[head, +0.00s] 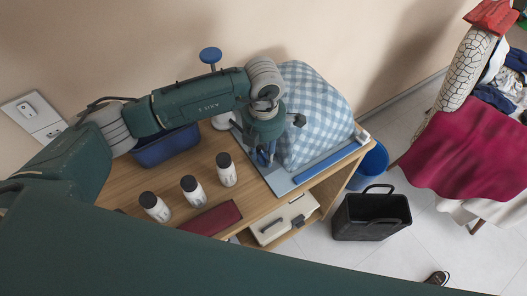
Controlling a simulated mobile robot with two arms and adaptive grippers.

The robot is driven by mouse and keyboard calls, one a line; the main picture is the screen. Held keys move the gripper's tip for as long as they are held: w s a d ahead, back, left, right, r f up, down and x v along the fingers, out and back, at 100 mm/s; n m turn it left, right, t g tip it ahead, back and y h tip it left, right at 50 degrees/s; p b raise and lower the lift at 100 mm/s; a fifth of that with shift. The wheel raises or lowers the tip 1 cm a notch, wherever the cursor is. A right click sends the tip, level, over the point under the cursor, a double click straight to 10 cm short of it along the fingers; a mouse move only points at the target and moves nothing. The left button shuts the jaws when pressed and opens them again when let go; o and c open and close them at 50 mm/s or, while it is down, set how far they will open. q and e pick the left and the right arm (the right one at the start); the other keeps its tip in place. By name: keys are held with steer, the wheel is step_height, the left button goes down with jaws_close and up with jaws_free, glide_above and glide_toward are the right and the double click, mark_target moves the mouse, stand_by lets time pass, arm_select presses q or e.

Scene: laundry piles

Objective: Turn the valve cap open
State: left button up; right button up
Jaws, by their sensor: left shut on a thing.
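My left gripper (264,157) reaches down from above at the left end of a blue-and-white checked, pillow-like bundle (316,108). It points down over the pale blue flat edge (279,184) beside the bundle. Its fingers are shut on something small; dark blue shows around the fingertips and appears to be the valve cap. The fingers hide most of it, so I cannot tell how far it is turned. My right gripper is not in view.
The wooden table (258,203) holds several white bottles with black caps (227,170), a dark red case (211,217) and a blue bin (165,148). A blue-topped upright (210,55) stands behind my arm. A black basket (371,216) and blue bucket (371,164) stand on the floor.

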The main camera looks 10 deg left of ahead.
arm_select(q)
steer(key=m+b, duration=0.2)
steer(key=b, duration=0.1)
steer(key=shift+a+f+b, duration=0.1)
steer(key=shift+f+b, duration=0.2)
steer(key=shift+r+m, duration=0.2)
steer(key=shift+m, duration=0.3)
steer(key=shift+s, duration=0.1)
steer(key=o, duration=1.1)
steer(key=shift+r, duration=0.1)
